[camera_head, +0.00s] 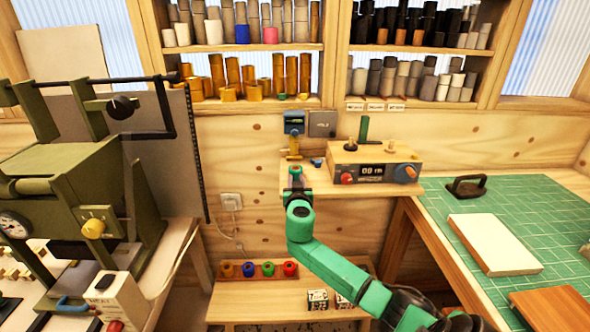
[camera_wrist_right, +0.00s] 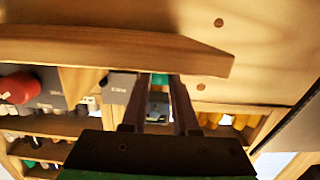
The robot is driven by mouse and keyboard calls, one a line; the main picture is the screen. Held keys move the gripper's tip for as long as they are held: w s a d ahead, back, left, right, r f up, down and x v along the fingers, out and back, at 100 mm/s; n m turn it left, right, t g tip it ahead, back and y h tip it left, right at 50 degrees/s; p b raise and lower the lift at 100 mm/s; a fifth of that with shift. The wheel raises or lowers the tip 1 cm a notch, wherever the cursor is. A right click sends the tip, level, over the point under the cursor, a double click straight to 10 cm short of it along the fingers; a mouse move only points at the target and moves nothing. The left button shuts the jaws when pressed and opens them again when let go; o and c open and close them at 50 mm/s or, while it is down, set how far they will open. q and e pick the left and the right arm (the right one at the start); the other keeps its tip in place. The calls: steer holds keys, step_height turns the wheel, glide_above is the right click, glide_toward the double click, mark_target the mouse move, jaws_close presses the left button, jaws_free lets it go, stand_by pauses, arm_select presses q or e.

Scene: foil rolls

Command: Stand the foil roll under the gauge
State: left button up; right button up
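My right gripper (camera_head: 295,174) is at the shelf's front left, below and in front of the gauge. In the right wrist view its two dark fingers (camera_wrist_right: 158,90) are apart, with the gauge (camera_wrist_right: 158,107) and a teal patch showing between them. No foil roll is clearly identifiable in the gripper. My left gripper is not in view.
An instrument box (camera_head: 372,163) and a green cylinder (camera_head: 364,128) stand right of the gauge. A low bench holds a rack of coloured rolls (camera_head: 258,269). A green machine (camera_head: 70,190) fills the left; a cutting mat (camera_head: 550,221) lies right.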

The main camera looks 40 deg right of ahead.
mark_target(296, 174)
steer(key=shift+r+b+x, duration=0.2)
steer(key=shift+b+x, duration=1.4)
steer(key=shift+x, duration=0.35)
steer(key=shift+r+b+x, duration=0.2)
steer(key=shift+b+x, duration=1.4)
steer(key=shift+x, duration=0.35)
steer(key=shift+s+a+p, duration=0.2)
steer(key=shift+a+p, duration=0.1)
steer(key=shift+p, duration=0.05)
steer(key=p+v, duration=0.1)
steer(key=v, duration=0.2)
steer(key=shift+s+a, duration=0.1)
steer(key=shift+s, duration=0.2)
steer(key=shift+f+p+v, duration=0.1)
steer(key=shift+p+v, duration=0.1)
steer(key=shift+v, duration=0.5)
steer(key=shift+f+p+v, duration=0.15)
steer(key=shift+p+v, duration=0.05)
steer(key=shift+v, duration=0.45)
steer(key=shift+f, duration=0.15)
